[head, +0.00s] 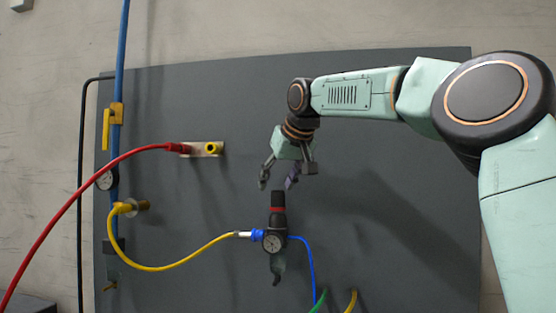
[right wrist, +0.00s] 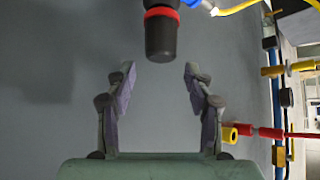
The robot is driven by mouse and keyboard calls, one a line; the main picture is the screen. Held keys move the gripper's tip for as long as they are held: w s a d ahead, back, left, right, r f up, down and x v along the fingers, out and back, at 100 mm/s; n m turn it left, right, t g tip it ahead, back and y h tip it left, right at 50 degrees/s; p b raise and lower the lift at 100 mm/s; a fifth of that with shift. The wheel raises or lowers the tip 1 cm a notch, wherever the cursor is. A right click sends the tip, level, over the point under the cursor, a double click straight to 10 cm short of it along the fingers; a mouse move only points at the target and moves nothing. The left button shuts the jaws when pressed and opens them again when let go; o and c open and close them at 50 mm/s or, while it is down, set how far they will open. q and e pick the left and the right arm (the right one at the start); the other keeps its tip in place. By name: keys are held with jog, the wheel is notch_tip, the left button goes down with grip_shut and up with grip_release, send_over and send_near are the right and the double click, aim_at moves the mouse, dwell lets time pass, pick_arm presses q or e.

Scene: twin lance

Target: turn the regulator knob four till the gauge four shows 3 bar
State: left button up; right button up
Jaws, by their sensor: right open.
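The regulator knob (head: 278,200) is a black cylinder with a red ring below it, at the top of the regulator on the dark panel. The round gauge (head: 272,242) sits on the regulator's body below the knob; its reading is too small to tell. My right gripper (head: 277,187) is open and empty just above the knob. In the right wrist view the knob (right wrist: 161,38) shows ahead, centred between the open fingertips (right wrist: 158,70) and beyond them, apart from both. My left gripper is not in view.
A yellow hose (head: 190,262) and a blue hose (head: 312,262) join the regulator at its sides. A red hose (head: 80,195) runs to a fitting (head: 205,149) at the upper left. A blue pipe (head: 120,60) stands at the panel's left. The panel right of the regulator is clear.

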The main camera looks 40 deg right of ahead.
jog(key=shift+r, duration=3.5)
